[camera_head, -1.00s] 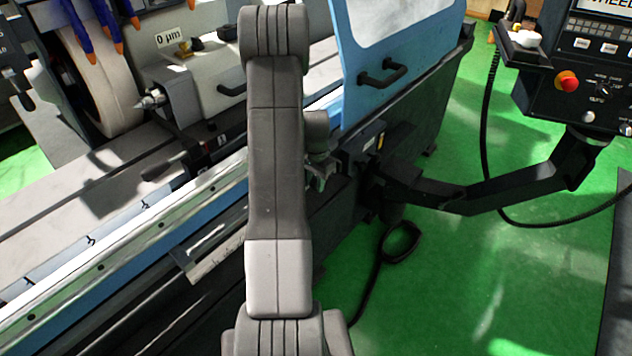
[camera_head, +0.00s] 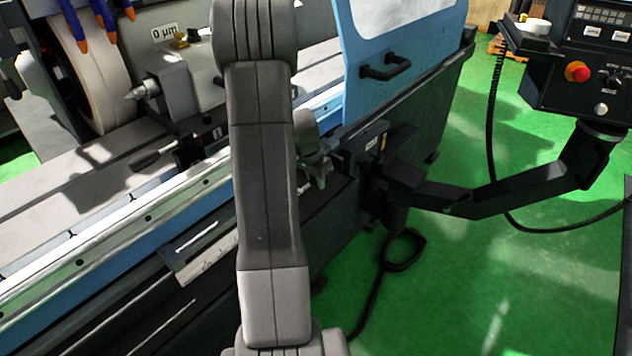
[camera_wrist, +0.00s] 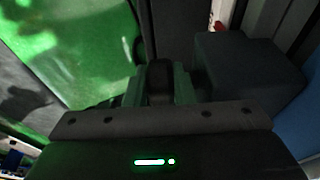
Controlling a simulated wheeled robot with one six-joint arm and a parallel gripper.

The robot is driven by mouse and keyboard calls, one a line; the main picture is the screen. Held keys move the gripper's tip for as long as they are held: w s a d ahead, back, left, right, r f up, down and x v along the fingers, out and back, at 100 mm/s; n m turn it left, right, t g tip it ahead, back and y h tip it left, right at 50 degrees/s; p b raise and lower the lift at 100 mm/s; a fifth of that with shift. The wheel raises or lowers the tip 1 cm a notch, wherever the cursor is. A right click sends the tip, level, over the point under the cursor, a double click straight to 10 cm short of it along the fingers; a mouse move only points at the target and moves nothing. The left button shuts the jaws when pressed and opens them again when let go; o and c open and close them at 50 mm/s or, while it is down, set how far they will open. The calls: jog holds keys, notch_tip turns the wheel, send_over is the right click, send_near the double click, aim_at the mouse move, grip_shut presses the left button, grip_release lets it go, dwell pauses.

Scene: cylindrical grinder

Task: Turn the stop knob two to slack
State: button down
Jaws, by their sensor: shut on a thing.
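My gripper (camera_head: 322,180) is at the front side of the grinder, beside a dark box (camera_head: 362,150) with a small label. In the wrist view, the two greenish fingers (camera_wrist: 159,88) are closed on either side of a dark rounded knob (camera_wrist: 160,72), which I take to be stop knob two. The view is dark, so no mark on the knob can be read. In the head view the knob is hidden by my gripper and arm.
A blue door with a dark handle (camera_head: 385,68) stands above the box. A dark support arm (camera_head: 500,192) carries the control panel (camera_head: 590,85) at the right.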

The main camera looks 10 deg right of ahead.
jog(key=c, duration=1.5)
grip_release()
jog(key=v, duration=1.3)
jog(key=shift+r, duration=0.4)
jog(key=shift+a+f, duration=0.1)
jog(key=x, duration=1.3)
jog(key=shift+f, duration=0.4)
jog(key=shift+r+p, duration=0.15)
jog(key=shift+p, duration=0.2)
